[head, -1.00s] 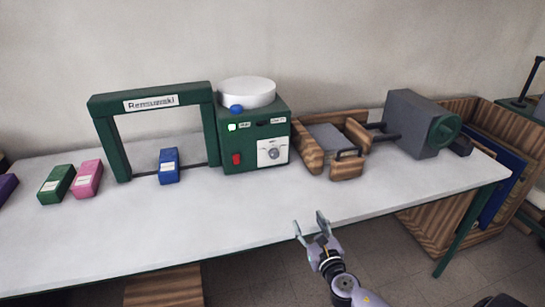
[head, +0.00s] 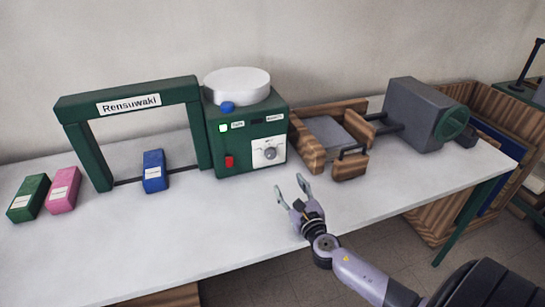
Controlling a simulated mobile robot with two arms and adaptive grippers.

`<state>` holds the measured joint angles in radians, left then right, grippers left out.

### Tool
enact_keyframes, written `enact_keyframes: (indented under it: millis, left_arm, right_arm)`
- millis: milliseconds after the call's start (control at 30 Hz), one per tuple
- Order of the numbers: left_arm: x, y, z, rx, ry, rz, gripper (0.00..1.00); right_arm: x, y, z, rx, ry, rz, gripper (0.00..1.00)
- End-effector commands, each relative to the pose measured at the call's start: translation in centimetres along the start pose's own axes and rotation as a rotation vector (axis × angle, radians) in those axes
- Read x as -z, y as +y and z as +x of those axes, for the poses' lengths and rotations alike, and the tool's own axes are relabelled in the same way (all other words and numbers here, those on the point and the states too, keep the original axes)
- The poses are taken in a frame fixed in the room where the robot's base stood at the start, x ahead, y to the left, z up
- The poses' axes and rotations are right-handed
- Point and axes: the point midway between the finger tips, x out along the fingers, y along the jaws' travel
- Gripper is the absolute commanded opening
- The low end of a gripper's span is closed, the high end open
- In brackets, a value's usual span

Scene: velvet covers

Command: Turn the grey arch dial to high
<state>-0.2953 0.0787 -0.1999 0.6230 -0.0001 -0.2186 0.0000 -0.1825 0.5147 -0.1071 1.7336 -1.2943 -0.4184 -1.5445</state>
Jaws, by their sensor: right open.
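The grey dial (head: 270,153) sits on a white plate on the front of a green machine box (head: 246,126), beside the green arch (head: 126,104) labelled "Rensuwaki". Its setting is too small to read. My right gripper (head: 290,190) is open and empty, above the table's front part, below and a little right of the dial and apart from it. My left gripper is not in view.
A red switch (head: 229,161) and a blue button (head: 227,107) are on the box, with a white round drum (head: 237,85) on top. A wooden frame (head: 340,137) stands close on the right. A blue block (head: 154,171) lies under the arch. The table front (head: 180,240) is clear.

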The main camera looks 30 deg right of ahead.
Motion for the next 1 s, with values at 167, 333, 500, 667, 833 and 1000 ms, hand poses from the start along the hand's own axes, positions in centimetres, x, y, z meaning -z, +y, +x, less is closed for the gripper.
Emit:
enact_keyframes:
  millis: [167, 333, 500, 667, 833, 1000]
  left_arm:
    - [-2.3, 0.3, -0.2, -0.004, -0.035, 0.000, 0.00]
    - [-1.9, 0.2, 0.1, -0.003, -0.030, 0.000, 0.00]
    - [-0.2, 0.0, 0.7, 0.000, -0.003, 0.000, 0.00]
    - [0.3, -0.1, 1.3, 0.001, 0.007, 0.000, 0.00]
    - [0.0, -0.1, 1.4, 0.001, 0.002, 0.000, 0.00]
    - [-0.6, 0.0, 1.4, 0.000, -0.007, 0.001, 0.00]
  right_arm:
    - [-0.1, -0.1, 4.1, 0.003, -0.003, 0.001, 0.51]
    - [0.0, 0.0, 7.9, 0.002, -0.002, 0.003, 0.51]
    - [0.0, 0.0, 11.3, 0.002, -0.002, 0.002, 0.51]
    - [0.1, 0.1, 13.4, 0.001, -0.001, 0.002, 0.51]
    - [0.0, 0.0, 14.4, 0.000, 0.000, 0.002, 0.51]
    - [0.0, 0.0, 14.5, -0.001, 0.000, 0.002, 0.51]
